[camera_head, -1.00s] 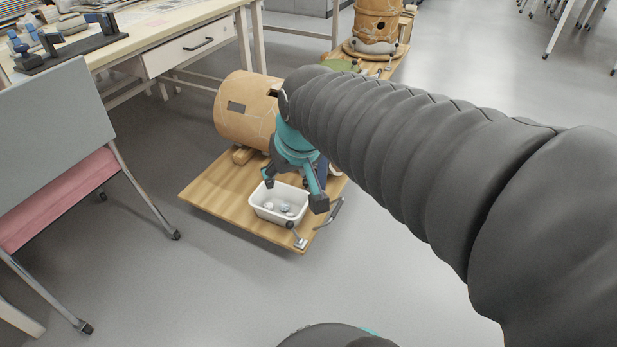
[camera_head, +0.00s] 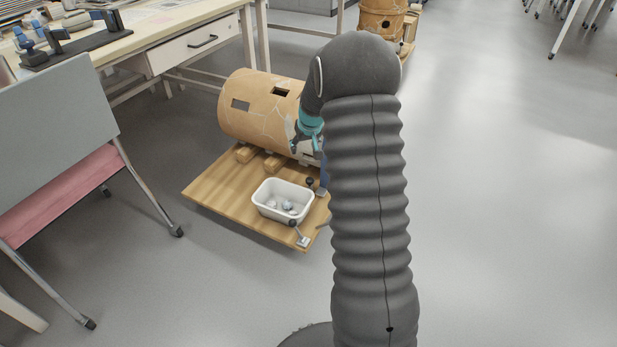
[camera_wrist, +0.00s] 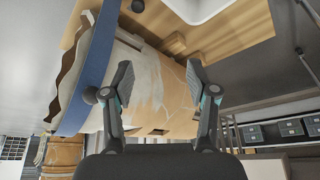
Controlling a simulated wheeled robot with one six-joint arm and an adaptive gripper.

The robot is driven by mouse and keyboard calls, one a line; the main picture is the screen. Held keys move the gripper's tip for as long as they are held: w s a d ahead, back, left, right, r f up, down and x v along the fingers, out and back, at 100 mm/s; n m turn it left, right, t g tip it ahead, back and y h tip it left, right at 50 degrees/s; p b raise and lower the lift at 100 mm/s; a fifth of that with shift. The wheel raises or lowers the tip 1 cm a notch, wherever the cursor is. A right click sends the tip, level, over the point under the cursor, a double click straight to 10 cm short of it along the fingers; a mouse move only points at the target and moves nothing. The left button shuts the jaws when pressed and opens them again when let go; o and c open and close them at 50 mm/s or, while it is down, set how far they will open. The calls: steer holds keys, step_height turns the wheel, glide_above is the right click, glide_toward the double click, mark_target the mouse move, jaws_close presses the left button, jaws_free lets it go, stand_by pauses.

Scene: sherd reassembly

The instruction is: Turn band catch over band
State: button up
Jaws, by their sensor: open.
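A tan, cracked cylindrical vessel (camera_head: 250,108) lies on its side on wooden blocks; its right end is hidden behind my arm in the head view. A blue band (camera_wrist: 95,70) runs around the vessel near its jagged rim in the wrist view. A small part of the band (camera_head: 323,172) shows beside my arm in the head view. A dark round knob (camera_wrist: 90,95) sits at the band's edge, perhaps its catch. My gripper (camera_wrist: 158,82) is open and empty. Its fingers point at the vessel's side, with the knob just left of the left finger. I cannot tell whether they touch.
The vessel stands on a low wooden board (camera_head: 215,190). A white tub (camera_head: 283,201) with small pieces and a knobbed lever (camera_head: 298,232) are at its front. A chair (camera_head: 60,150) and workbench (camera_head: 160,30) stand left.

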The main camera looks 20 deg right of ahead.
glide_toward(310, 179)
steer(key=x, duration=0.9)
steer(key=shift+r, duration=0.1)
jaws_close()
